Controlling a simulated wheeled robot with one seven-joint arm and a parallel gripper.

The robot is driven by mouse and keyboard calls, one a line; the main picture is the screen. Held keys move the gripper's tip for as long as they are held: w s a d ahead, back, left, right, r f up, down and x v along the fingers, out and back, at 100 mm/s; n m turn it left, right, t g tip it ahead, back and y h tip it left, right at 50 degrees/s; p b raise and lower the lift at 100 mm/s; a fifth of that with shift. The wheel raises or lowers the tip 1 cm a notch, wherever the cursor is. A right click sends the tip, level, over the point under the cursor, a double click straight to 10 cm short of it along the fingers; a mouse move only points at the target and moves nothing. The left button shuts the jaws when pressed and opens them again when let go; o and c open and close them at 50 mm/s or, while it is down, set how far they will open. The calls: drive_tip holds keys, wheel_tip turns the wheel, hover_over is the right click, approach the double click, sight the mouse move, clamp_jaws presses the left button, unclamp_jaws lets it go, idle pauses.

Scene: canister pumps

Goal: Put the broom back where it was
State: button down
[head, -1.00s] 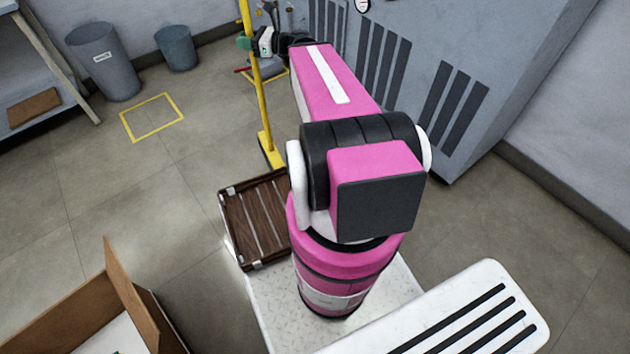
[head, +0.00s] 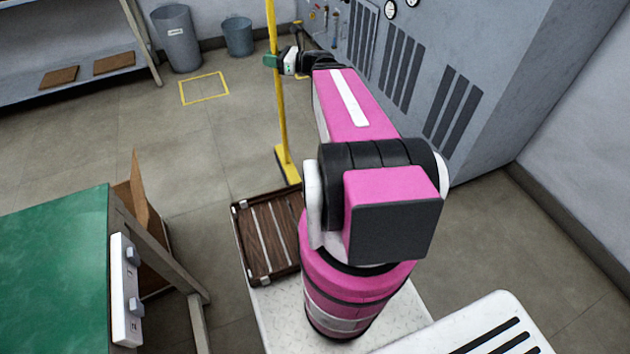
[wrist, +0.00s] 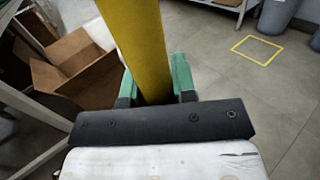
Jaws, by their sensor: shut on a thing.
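The yellow broom (head: 281,110) stands close to upright, its yellow head (head: 288,164) low near the floor beyond my wooden-slatted deck. I cannot tell whether the head touches the floor. My gripper (head: 272,62) is shut around the broom's handle, high up. In the wrist view the yellow handle (wrist: 138,45) passes between the green fingertips of my gripper (wrist: 155,85). The top of the handle is cut off by the frame. A yellow square outline (head: 204,88) is marked on the floor to the left of the broom, with nothing standing in it.
Two grey bins (head: 177,38) (head: 238,36) stand by the back wall. A grey cabinet (head: 470,80) with vents and gauges is on the right. A green-topped table (head: 55,270) and an open cardboard box (head: 140,210) are at left. The floor between box and bins is clear.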

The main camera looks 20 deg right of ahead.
drive_tip(key=w+d+f, duration=0.4)
drive_tip(key=w+f, duration=0.1)
drive_tip(key=w, duration=0.1)
drive_tip(key=d+f, duration=1)
drive_tip(key=d, duration=0.1)
drive_tip(key=shift+s+d+f+n, duration=0.15)
drive_tip(key=shift+s+f+n, duration=0.15)
drive_tip(key=shift+s+f, duration=0.1)
drive_tip(key=shift+f, duration=0.1)
drive_tip(key=c, duration=0.9)
unclamp_jaws()
drive_tip(key=shift+g, duration=0.3)
